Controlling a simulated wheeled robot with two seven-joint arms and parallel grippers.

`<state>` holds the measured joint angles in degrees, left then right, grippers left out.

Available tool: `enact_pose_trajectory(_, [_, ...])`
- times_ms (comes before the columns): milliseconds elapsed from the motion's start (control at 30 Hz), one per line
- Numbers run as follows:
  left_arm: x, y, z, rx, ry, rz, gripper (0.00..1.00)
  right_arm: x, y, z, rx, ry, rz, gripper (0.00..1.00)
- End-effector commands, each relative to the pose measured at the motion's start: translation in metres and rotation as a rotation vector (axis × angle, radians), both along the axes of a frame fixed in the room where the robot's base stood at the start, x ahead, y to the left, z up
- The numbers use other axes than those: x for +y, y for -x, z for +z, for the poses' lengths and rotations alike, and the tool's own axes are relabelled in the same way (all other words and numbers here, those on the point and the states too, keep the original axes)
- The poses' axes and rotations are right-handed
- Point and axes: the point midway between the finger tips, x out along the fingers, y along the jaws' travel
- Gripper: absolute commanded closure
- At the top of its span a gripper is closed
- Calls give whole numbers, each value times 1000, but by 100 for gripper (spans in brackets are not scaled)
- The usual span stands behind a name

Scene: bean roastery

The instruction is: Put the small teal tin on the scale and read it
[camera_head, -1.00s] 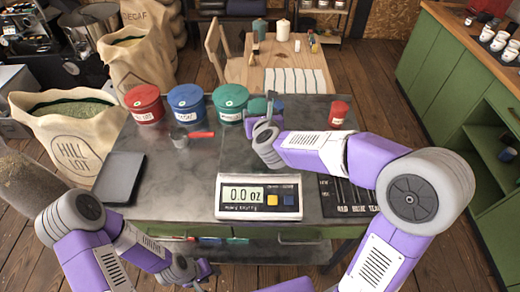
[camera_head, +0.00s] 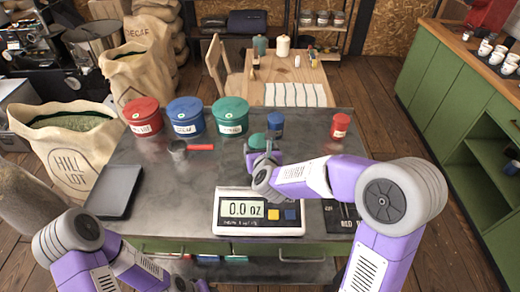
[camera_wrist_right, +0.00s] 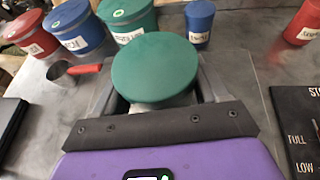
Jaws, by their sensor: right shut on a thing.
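The small teal tin (camera_head: 257,141) is in my right gripper (camera_head: 266,150), behind the scale and in front of the small blue tin. In the right wrist view its round teal lid (camera_wrist_right: 155,67) sits between the fingers, which hide much of its sides. I cannot tell how far it is above the bench. The scale (camera_head: 226,228) stands at the front middle of the bench, and its display (camera_head: 242,209) reads 0.0 oz.
Large red (camera_head: 143,117), blue (camera_head: 186,117) and teal (camera_head: 230,117) tins stand along the back left. A small blue tin (camera_head: 276,124) and small red tin (camera_head: 340,125) stand behind. A red-handled scoop (camera_head: 179,149) and dark tray (camera_head: 114,191) lie left. The bench left of the scale is clear.

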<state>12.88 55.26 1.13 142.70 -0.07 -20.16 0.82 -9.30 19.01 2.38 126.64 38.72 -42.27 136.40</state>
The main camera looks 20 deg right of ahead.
Motion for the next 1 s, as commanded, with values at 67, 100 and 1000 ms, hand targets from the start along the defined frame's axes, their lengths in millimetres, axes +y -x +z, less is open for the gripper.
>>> enact_pose_trajectory(67, [0, 0, 0, 0, 0, 0, 57, 0, 0, 1, -1, 0, 0, 60])
enact_pose_trajectory(100, [0, 0, -1, 0, 0, 0, 57, 0, 0, 0, -1, 0, 0, 60])
enact_pose_trajectory(1000, [0, 0, 3, 0, 0, 0, 57, 4, 32, 16, -3, 0, 2, 1])
